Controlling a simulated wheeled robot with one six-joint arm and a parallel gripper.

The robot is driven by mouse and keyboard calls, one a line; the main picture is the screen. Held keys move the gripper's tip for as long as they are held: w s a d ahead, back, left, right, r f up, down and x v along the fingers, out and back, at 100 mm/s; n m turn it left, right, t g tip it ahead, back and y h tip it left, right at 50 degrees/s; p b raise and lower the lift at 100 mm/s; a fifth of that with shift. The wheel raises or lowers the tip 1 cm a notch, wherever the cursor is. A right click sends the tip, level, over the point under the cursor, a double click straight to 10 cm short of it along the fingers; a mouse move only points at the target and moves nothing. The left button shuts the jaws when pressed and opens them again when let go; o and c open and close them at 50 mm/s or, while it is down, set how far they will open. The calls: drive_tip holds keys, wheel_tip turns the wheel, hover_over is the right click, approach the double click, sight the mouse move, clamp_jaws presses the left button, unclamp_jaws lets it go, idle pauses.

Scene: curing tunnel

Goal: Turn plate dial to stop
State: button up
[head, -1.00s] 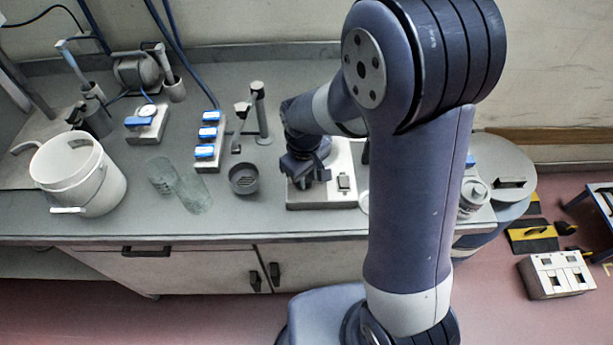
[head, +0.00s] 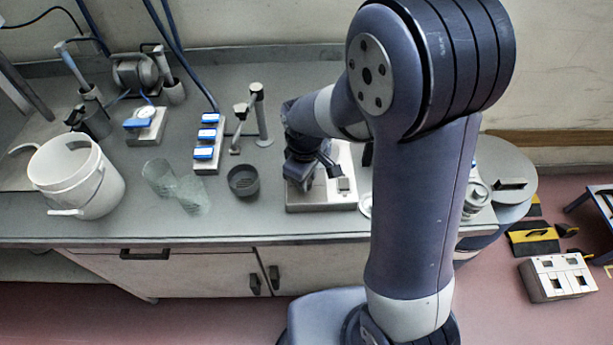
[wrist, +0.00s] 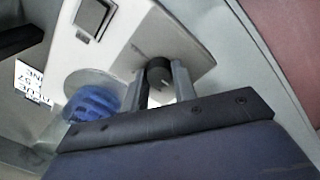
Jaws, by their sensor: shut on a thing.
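The plate dial (wrist: 158,72) is a small dark round knob on the pale plate unit (wrist: 190,30). In the wrist view my gripper (wrist: 162,80) has one grey finger on each side of the dial and is shut on it. In the head view my gripper (head: 304,184) points down over the left part of the same unit (head: 345,157), which stands near the bench's front edge. There the wrist and gripper hide the dial. A square switch (wrist: 92,17) shows on the unit, and a ribbed blue thing (wrist: 94,103) lies over a round pale disc.
A dark cup (head: 243,181) stands left of the unit, with two clear glasses (head: 175,183) and a white bucket (head: 98,185) farther left. A block with blue switches (head: 208,143) and a small stand (head: 262,115) are behind. Bare bench lies between cup and unit.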

drive_tip(key=o, duration=1)
drive_tip(key=shift+r, duration=0.15)
drive_tip(key=r, duration=1)
drive_tip(key=shift+s+a+r, duration=0.1)
drive_tip(key=shift+s+r, duration=0.1)
drive_tip(key=shift+r, duration=0.1)
drive_tip(key=f, duration=1.1)
drive_tip(key=shift+w, duration=0.2)
drive_tip(key=shift+r, duration=0.1)
